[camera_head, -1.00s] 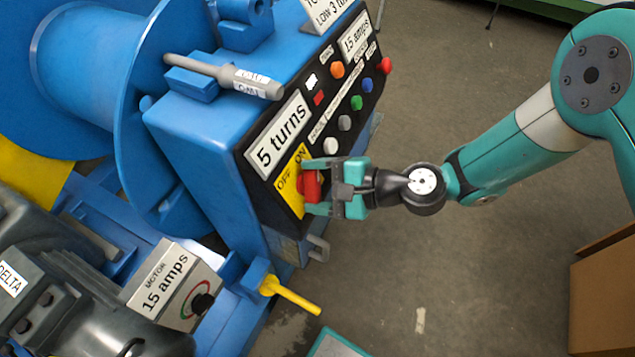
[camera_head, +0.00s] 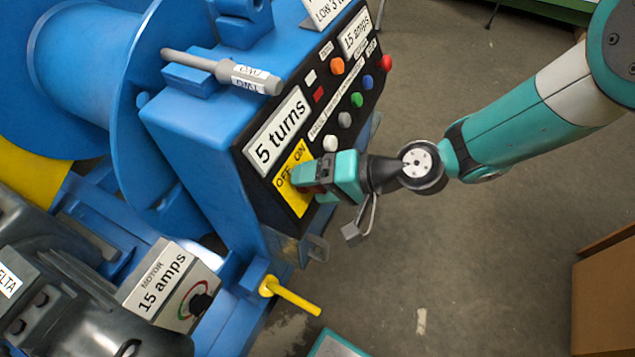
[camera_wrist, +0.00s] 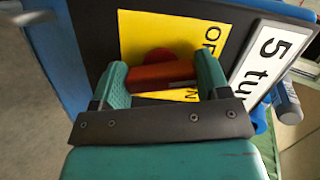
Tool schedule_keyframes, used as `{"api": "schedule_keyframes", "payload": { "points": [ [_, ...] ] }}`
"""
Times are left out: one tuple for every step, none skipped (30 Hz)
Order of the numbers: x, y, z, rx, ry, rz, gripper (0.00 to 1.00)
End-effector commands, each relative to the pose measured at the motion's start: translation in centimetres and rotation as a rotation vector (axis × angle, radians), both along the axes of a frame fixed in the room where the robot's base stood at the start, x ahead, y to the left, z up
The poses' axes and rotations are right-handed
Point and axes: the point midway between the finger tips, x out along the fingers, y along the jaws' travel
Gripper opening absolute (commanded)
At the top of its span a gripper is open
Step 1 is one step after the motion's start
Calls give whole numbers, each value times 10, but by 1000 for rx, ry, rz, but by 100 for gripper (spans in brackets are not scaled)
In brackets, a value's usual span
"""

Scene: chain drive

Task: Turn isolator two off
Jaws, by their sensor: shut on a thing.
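The isolator is a red rotary handle (camera_wrist: 163,76) on a yellow plate (camera_head: 293,158) marked OFF and ON, low on the black control panel. The yellow plate also shows in the wrist view (camera_wrist: 185,27). My gripper (camera_head: 312,179) is at the plate, turned about its own axis. In the wrist view its two teal fingers (camera_wrist: 160,80) sit at either end of the red handle and are shut on it. In the head view the fingers hide most of the handle. I see no number on this isolator.
Coloured buttons (camera_head: 357,100) and a white "5 turns" label (camera_head: 277,132) are close above the plate on the panel. A yellow lever (camera_head: 292,296) sticks out below.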

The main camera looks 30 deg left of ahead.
Motion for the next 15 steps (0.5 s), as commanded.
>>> {"api": "schedule_keyframes", "payload": {
  "points": [
    [0,1,-1,6,-40,19,46],
    [0,1,-1,9,-65,32,46],
    [0,1,-1,12,-97,48,46],
    [0,1,-1,15,-122,61,46],
    [0,1,-2,17,-145,72,46],
    [0,1,-2,21,-174,87,46],
    [0,1,-2,24,-196,98,46],
    [0,1,-2,25,-217,108,46],
    [0,1,-2,28,-244,121,46],
    [0,1,-2,31,-264,131,46],
    [0,1,-2,33,-282,140,46],
    [0,0,-2,35,-305,152,46],
    [0,0,-2,37,-321,160,45],
    [0,0,-2,39,-337,168,45],
    [1,1,-2,42,-356,177,45]
  ]
}}
